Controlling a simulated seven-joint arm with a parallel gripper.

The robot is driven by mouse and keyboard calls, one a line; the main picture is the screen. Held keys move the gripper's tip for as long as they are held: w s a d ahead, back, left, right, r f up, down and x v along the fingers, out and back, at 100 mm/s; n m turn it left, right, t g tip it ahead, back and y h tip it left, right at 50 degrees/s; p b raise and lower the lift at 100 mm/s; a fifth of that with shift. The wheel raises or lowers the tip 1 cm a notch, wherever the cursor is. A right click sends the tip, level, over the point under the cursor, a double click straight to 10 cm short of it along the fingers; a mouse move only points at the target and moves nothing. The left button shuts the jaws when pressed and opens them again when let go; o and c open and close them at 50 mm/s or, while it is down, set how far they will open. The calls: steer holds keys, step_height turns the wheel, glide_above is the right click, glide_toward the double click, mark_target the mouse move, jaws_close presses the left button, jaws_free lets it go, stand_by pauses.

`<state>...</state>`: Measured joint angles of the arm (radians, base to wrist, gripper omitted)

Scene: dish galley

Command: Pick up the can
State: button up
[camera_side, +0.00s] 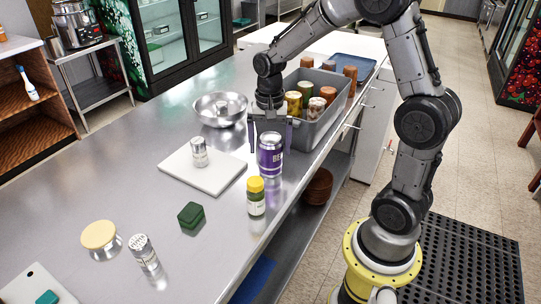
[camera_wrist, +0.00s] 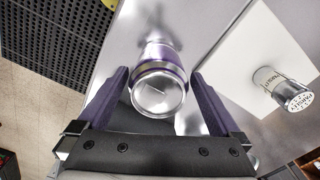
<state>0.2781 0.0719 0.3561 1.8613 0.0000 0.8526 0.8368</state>
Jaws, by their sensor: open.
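A purple and silver can (camera_side: 270,155) stands upright on the steel counter near its right edge. In the wrist view its silver top (camera_wrist: 158,92) shows between my gripper's fingers. My gripper (camera_side: 270,138) is open, with its two purple fingers on either side of the can's upper part in the side view. In the wrist view the open gripper (camera_wrist: 160,90) has the can between its fingers, with a gap at each side. Whether either finger touches the can cannot be told.
A white board (camera_side: 215,187) with a shaker (camera_side: 199,152) lies left of the can. A yellow-capped jar (camera_side: 256,197) stands in front. A grey bin (camera_side: 336,124) with several jars and a metal bowl (camera_side: 221,108) are behind. A green block (camera_side: 191,215) lies at front left.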

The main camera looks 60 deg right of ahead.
mark_target(270, 160)
steer(key=shift+d+f, duration=0.2)
steer(key=shift+f, duration=2.6)
jaws_close()
